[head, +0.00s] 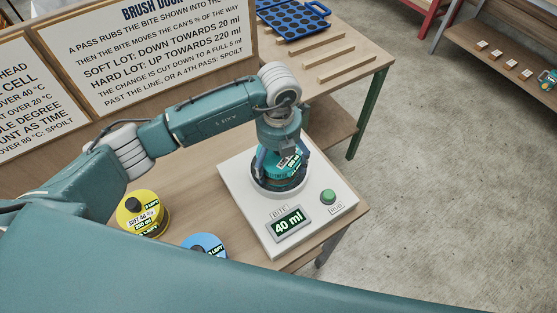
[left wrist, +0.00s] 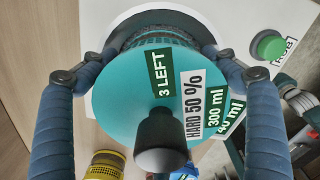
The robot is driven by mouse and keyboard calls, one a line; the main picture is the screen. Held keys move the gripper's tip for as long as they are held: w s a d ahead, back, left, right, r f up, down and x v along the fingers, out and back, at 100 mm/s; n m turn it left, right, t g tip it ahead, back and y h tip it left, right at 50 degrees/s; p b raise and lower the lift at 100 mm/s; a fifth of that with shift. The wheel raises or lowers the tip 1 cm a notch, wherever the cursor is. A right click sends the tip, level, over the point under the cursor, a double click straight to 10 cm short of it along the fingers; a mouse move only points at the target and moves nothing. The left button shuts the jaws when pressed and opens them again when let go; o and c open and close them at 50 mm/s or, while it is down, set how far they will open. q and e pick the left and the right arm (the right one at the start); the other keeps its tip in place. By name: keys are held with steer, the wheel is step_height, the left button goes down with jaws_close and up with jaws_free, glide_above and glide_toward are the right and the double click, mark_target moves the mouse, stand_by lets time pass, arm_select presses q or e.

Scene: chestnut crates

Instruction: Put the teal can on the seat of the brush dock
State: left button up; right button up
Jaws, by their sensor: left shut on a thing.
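The teal can (head: 284,177) is upright at the round seat (head: 259,184) of the white brush dock (head: 237,190). In the left wrist view the teal can (left wrist: 115,95) shows its black knob and labels "3 LEFT", "HARD 50 %" and "300 ml". My left gripper (head: 279,163) points down from above and is shut on the can, with a blue finger on each side in the wrist view (left wrist: 160,60). The can's underside is hidden, so I cannot tell whether it rests fully on the seat. My right gripper is not in view.
The dock has a display (head: 287,224) reading 40 ml and a green RUB button (head: 328,196). A yellow can (head: 140,215) and a blue can (head: 205,246) stand left of the dock. A sign board (head: 160,50) stands behind. A blue tray (head: 290,17) is at the back.

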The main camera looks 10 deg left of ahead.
arm_select(q)
steer(key=shift+f, duration=0.1)
steer(key=o, duration=1.5)
steer(key=shift+o, duration=0.2)
steer(key=shift+r, duration=0.3)
step_height(320, 180, up, 11)
steer(key=b, duration=0.3)
steer(key=shift+f+b, duration=0.2)
steer(key=shift+b, duration=0.1)
steer(key=shift+r, duration=0.6)
